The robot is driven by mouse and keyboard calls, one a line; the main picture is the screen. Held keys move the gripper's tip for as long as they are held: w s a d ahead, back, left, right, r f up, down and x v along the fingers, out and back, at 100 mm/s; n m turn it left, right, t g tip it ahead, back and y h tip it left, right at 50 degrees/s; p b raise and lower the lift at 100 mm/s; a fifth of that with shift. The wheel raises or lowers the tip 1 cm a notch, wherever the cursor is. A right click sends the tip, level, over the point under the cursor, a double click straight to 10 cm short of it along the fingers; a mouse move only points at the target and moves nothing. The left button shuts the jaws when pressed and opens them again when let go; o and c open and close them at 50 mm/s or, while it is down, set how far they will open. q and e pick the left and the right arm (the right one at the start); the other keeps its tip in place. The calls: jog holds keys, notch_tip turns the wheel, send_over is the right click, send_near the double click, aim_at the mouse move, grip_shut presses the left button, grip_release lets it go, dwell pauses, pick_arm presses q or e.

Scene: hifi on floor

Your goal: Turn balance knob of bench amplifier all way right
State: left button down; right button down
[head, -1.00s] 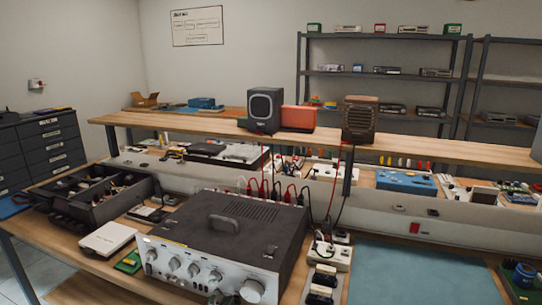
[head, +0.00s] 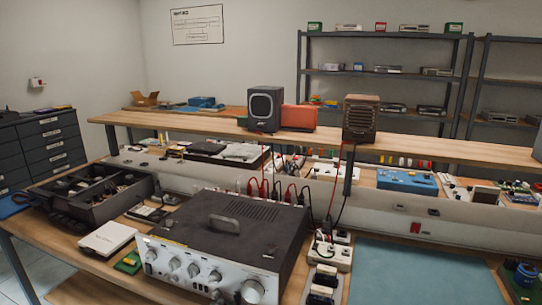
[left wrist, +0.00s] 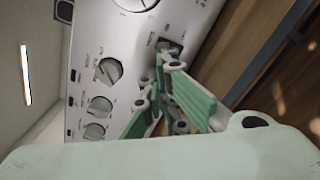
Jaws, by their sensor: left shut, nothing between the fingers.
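The bench amplifier (head: 235,225) is a dark box with a silver front panel, standing on the bench in the head view. Its front has a row of silver knobs (head: 193,270) and a large knob (head: 252,291) at the right. I cannot read which knob is the balance knob. The left wrist view shows the panel turned sideways, with several knobs (left wrist: 108,72) and part of the large knob (left wrist: 135,3). My left gripper (left wrist: 172,66) is shut and empty, its tips close to a small dark fitting (left wrist: 172,47) on the panel; I cannot tell whether they touch. My right gripper is not in view.
A white box (head: 107,238) and a dark divided tray (head: 95,195) lie left of the amplifier. A power strip (head: 330,255) and a blue-green mat (head: 420,275) lie to its right. Red and black cables rise behind it to the speakers (head: 265,108) on the shelf.

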pick_arm(q)
jog(key=v, duration=0.5)
jog(key=shift+s, duration=0.1)
jog(key=w+n, duration=0.2)
jog(key=w+r+n+b, duration=0.1)
jog(key=w+n, duration=0.1)
jog(key=w+r+n+b, duration=0.1)
jog(key=w+n, duration=0.1)
jog(key=shift+w+a+r, duration=0.1)
jog(key=shift+a+r, duration=0.15)
jog(key=shift+a, duration=0.05)
jog(key=shift+r, duration=0.2)
dwell(0.6)
jog(key=shift+r, duration=0.15)
jog(key=shift+f+b, duration=0.35)
jog(key=shift+b, duration=0.15)
dwell(0.5)
